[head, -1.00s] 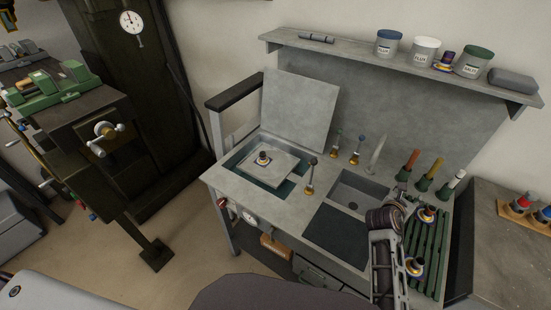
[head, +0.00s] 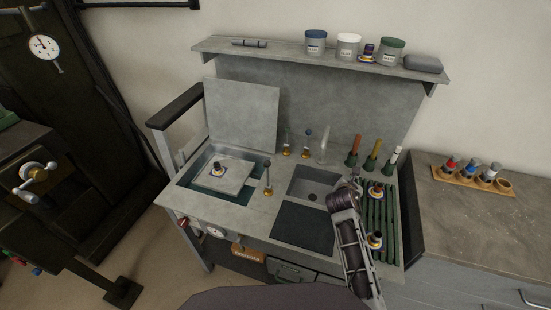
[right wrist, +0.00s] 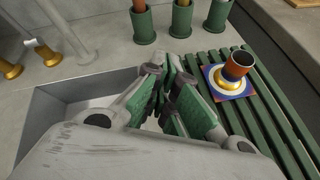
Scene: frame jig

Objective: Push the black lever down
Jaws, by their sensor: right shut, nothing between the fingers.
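A short upright lever with a gold base and a dark knob (head: 267,176) stands on the bench top, between the square recess and the sink. Two similar gold-based levers stand behind it, one with a pale stem (head: 286,142) and one with a blue knob (head: 307,142). Which one the task calls black is hard to tell at this size; the front knob looks darkest. My right gripper (head: 354,184) is shut and empty by the sink's right edge, to the right of the levers. Its closed fingers also show in the right wrist view (right wrist: 176,92). My left gripper is out of view.
The sink (head: 318,183) and a curved tap (head: 323,148) lie between my right gripper and the levers. Coloured-handled tools stand behind. A grey lid (head: 241,115) stands at the back left.

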